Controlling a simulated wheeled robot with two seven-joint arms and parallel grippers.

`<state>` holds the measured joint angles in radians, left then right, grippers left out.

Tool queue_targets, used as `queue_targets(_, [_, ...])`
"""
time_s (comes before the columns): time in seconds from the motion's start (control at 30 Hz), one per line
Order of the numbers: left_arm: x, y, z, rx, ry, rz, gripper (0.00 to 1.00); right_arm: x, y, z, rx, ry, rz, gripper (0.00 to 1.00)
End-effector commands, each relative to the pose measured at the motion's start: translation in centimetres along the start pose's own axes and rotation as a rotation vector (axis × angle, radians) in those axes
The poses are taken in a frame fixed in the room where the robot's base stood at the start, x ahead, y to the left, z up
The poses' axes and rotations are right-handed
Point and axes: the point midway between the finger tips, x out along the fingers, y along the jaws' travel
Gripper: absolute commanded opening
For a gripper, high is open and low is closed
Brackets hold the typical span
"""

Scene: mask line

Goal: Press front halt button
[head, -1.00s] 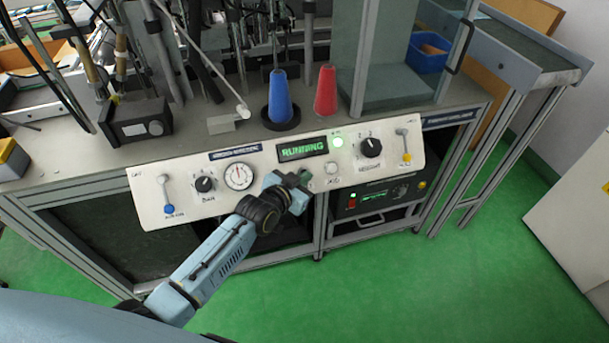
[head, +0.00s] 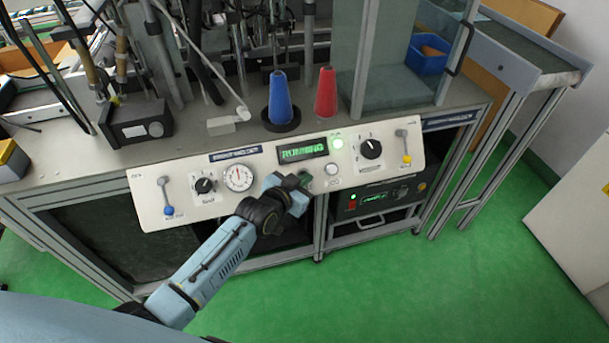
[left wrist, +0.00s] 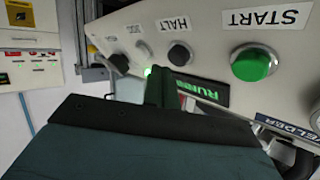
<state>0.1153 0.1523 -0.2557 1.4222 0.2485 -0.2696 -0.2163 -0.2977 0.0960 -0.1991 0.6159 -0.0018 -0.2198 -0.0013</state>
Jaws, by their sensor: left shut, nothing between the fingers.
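The front panel (head: 225,198) is white, and its display (head: 302,149) glows green and reads RUNNING. Contact with the panel cannot be told. My right gripper is not in view.
A green lamp (head: 338,143) is lit beside the display. A dial knob (head: 371,148) and a yellow-tipped lever (head: 403,147) are to the right; a gauge (head: 238,177) and a blue-tipped lever (head: 167,196) are left. Blue (head: 280,98) and red (head: 326,92) cones stand behind the panel.

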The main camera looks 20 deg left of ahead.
Motion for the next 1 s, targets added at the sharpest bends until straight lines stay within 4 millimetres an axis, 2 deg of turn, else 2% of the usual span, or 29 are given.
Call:
queue_targets(0.73, [0.01, -0.01, 0.0, 0.0, 0.0, 0.0, 0.0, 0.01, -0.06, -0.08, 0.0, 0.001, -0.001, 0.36])
queue_targets(1.0, [0.57, -0.39, 0.4, 0.002, 0.001, 0.0, 0.0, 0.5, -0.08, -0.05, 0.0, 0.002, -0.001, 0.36])
